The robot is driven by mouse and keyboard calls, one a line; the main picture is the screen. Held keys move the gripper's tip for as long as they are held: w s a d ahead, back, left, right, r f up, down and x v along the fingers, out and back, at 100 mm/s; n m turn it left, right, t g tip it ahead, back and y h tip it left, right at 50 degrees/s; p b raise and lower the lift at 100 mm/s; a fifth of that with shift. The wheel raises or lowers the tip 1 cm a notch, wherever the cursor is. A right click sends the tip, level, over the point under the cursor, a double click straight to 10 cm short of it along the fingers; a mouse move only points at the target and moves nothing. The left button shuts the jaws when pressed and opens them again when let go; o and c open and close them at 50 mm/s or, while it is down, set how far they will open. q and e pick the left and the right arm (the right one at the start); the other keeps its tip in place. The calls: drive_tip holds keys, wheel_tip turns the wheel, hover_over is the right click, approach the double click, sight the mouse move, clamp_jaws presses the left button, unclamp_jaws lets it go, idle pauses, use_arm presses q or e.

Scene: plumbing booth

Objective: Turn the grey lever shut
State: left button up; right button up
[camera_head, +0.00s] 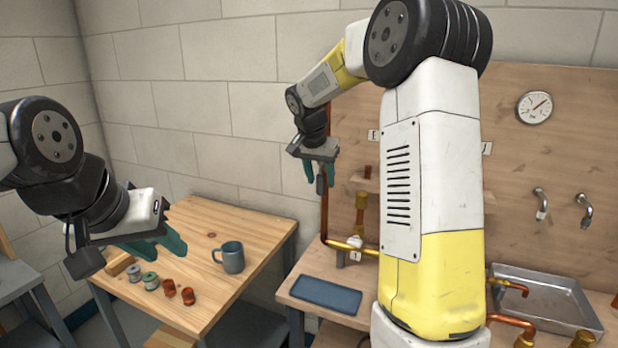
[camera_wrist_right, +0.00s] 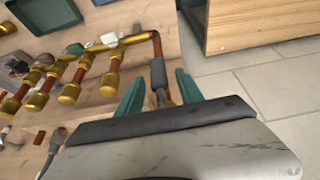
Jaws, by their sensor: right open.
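My right gripper (camera_head: 320,181) is open in front of the wooden back panel, beside the upright copper pipe at the left of the plumbing. In the right wrist view its two green fingertips (camera_wrist_right: 157,86) stand apart. A grey lever-like piece (camera_wrist_right: 158,72) lies between them, in line with the copper pipe; I cannot tell whether a finger touches it. It also seems to show below the gripper in the head view (camera_head: 320,186). My left gripper (camera_head: 168,254) is open and empty, above the wooden table.
The wooden table (camera_head: 215,215) holds a blue mug (camera_head: 230,258), copper fittings (camera_head: 188,296) and spools (camera_head: 150,281). A blue tray (camera_head: 325,294) and metal sink (camera_head: 540,300) are on the bench.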

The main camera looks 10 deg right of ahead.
clamp_jaws()
idle(1.3)
